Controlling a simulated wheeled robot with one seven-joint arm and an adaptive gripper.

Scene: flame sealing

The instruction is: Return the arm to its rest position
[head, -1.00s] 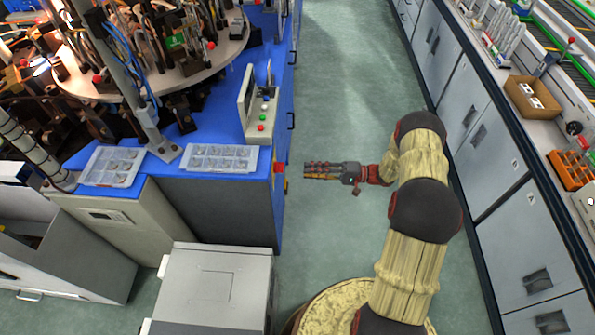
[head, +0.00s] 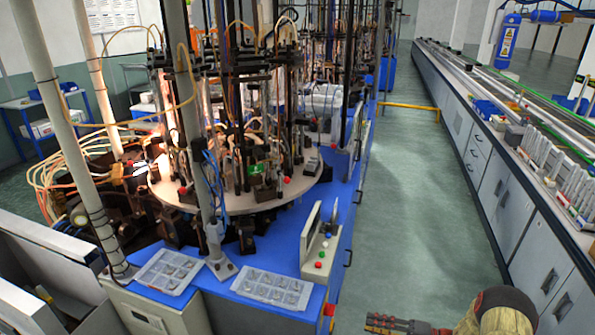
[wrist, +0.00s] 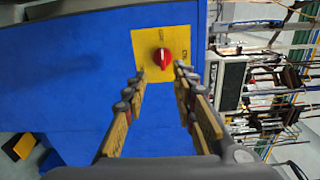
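My gripper (head: 370,321) shows at the bottom edge of the head view, with its fingers pointing left toward the blue machine cabinet. My arm's pale yellow covered link shows to its right, and most of the arm is below the picture. In the wrist view, my gripper (wrist: 160,74) has its two fingers apart with nothing between them. A red rotary knob on a yellow plate (wrist: 145,43) lies ahead of the fingertips on the blue cabinet side (wrist: 75,85). The fingers look clear of the knob, though the exact distance cannot be told.
The blue machine (head: 270,225) with its round table (head: 285,190) and two clear trays, one a parts tray (head: 272,289), stands at the left. A grey cabinet row (head: 520,225) runs along the right.

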